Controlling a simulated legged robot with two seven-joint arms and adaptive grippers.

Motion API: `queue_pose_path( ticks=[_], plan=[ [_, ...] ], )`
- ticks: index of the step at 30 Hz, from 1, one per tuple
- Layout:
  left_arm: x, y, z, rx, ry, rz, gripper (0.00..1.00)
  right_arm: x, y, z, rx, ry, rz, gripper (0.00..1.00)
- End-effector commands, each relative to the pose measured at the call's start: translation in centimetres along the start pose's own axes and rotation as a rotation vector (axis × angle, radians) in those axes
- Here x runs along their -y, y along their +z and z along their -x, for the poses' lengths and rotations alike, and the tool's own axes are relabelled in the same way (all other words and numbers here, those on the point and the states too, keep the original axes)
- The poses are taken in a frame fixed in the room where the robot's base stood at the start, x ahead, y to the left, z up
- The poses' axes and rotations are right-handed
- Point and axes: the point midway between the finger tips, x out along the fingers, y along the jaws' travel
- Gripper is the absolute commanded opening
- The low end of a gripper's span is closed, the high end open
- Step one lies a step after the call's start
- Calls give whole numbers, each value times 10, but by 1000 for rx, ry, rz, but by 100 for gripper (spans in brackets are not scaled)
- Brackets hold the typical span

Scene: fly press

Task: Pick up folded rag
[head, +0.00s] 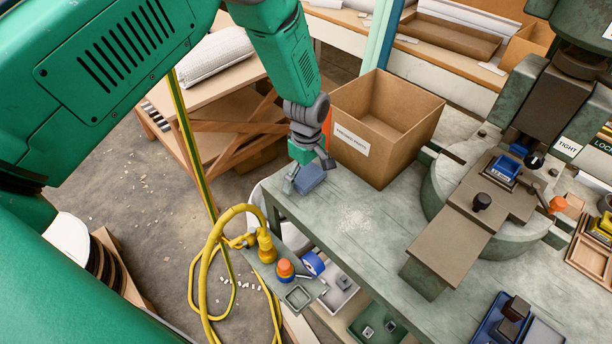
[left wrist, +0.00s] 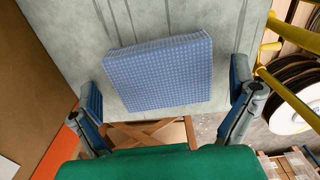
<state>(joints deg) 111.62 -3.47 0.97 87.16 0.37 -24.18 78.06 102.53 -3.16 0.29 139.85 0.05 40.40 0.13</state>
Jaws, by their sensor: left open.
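The folded rag (head: 309,178) is a blue block-like cloth near the left edge of the grey workbench (head: 350,222), in front of the cardboard box. In the left wrist view the rag (left wrist: 160,75) shows a fine checked weave and lies between the two fingers. My left gripper (head: 308,174) is open at the rag, with one finger on each side of it. In the left wrist view my left gripper (left wrist: 170,115) shows gaps between both fingers and the rag. My right gripper is not in view.
An open cardboard box (head: 385,125) with a label stands just behind the rag. A green press (head: 490,200) fills the right of the bench. A yellow hose (head: 215,260) and an orange-topped button (head: 285,268) are at the bench's front left. The bench middle is clear.

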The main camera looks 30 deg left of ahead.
Motion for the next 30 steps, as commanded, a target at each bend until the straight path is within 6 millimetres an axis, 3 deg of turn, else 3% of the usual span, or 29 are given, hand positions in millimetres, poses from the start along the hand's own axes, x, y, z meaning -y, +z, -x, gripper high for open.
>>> queue_pose_path(
  ticks=[4,8,9,21,30],
  plan=[
    [0,-1,0,2,0,-1,100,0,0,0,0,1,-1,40],
    [1,-3,-1,4,1,-1,54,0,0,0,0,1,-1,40],
    [1,-4,-1,5,1,-1,48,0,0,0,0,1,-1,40],
    [1,-4,2,3,-3,0,48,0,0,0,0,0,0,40],
    [1,-3,58,2,3,0,48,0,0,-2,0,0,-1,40]
  ],
)
